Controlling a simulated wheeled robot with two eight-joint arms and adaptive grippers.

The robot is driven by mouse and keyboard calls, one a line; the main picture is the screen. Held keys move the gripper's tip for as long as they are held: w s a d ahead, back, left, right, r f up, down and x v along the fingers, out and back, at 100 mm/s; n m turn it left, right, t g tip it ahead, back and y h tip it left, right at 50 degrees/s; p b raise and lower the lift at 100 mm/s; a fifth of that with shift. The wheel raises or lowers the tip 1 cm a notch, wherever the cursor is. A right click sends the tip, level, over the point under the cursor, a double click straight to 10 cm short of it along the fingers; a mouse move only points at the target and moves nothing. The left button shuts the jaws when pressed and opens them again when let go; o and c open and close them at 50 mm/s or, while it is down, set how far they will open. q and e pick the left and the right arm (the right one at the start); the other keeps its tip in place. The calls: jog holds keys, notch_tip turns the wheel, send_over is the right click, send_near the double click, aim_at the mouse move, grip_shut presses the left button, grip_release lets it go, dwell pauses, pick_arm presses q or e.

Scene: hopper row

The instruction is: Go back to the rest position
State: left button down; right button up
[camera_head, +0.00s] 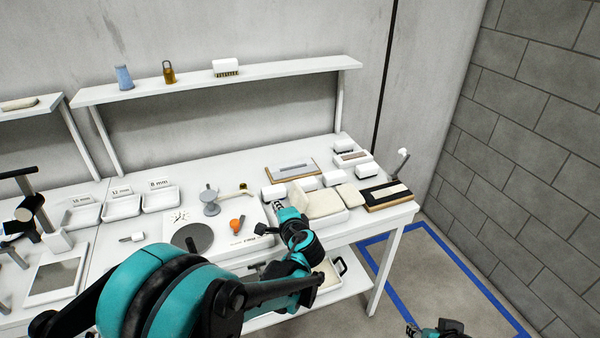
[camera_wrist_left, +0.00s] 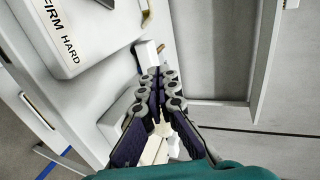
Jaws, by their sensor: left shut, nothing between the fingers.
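My left gripper (camera_head: 278,207) is at the front of the workbench, above the edge of a white labelled tray and beside a cream pad (camera_head: 318,200). In the left wrist view its fingers (camera_wrist_left: 158,75) are together, with nothing held between them. A white surface marked FIRM and HARD (camera_wrist_left: 95,25) is at the upper left there. Part of my right arm, teal and black, shows at the bottom right of the head view.
The white workbench (camera_head: 150,223) holds small trays, a grey disc (camera_head: 193,238), an orange knob (camera_head: 237,224) and several blocks. A shelf (camera_head: 290,73) runs behind. A lower shelf (camera_head: 275,318) is beneath. Open floor with blue tape (camera_head: 450,250) is at the right.

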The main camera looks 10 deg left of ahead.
pick_arm(q)
jog(key=shift+s, duration=0.1)
jog(key=s+d+n+g+h, duration=0.1)
jog(key=s+n+h, duration=0.1)
jog(key=s, duration=0.7)
jog(key=s+d+f+n+g+h, duration=0.1)
jog(key=s+d+n+g+h, duration=0.1)
jog(key=s+n, duration=0.3)
jog(key=s+d+n+g+h, duration=0.1)
jog(key=s+d+n+h, duration=0.1)
jog(key=s, duration=1.1)
jog(key=shift+s+f+n+g+h, duration=0.15)
jog(key=shift+n+g+h, duration=0.15)
jog(key=shift+n+h, duration=0.7)
jog(key=shift+a, duration=0.1)
